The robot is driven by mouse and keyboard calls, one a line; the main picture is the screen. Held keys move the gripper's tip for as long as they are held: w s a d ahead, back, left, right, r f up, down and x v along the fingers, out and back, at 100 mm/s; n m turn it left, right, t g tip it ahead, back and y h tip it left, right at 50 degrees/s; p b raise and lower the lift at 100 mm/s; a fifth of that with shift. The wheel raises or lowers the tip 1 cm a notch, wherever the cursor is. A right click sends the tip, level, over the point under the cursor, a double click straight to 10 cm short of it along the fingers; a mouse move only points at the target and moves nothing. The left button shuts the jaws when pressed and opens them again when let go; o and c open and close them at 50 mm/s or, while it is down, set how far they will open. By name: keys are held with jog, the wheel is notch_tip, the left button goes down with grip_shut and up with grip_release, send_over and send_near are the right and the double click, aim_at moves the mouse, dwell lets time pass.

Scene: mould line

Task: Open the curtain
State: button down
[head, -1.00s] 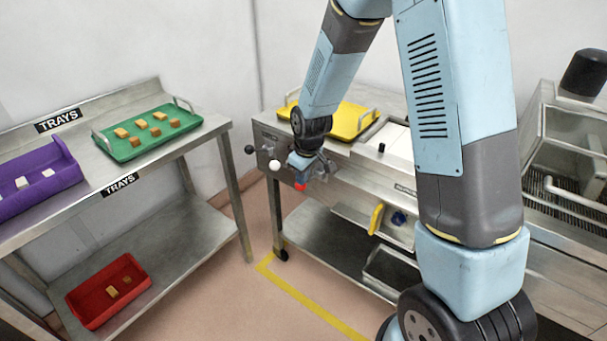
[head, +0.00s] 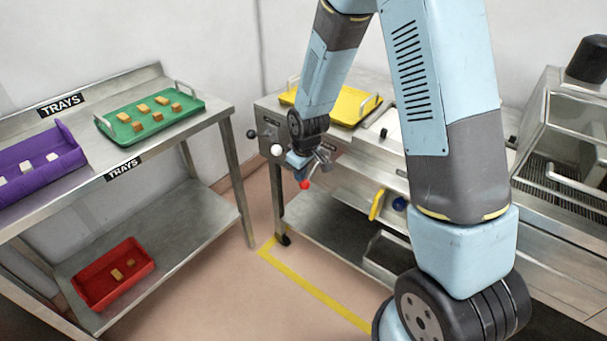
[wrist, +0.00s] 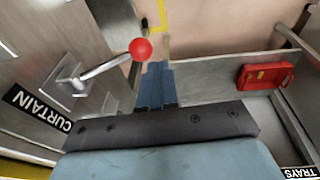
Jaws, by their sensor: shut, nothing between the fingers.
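A lever with a red ball knob (wrist: 141,49) sticks out from a steel panel beside a CURTAIN label (wrist: 37,109) in the wrist view. In the head view the red knob (head: 304,184) shows just below my gripper (head: 299,166), at the machine's left end. My gripper (wrist: 157,82) is shut and empty, its blue fingers together close beside the knob. In the wrist view the knob lies just beyond and left of the fingertips; I cannot tell whether they touch. The curtain itself cannot be made out.
A white ball knob (head: 277,150) and a black ball knob (head: 251,134) sit left of my gripper. A yellow tray (head: 340,104) lies on the machine. A steel rack (head: 205,220) with green, purple and red trays stands left. Floor between is open, with a yellow line (head: 310,288).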

jog(key=shift+r, duration=0.6)
jog(key=shift+s, duration=0.1)
jog(key=s+a+r, duration=0.5)
jog(key=s+r, duration=0.4)
jog(key=shift+s, duration=0.1)
dwell(0.5)
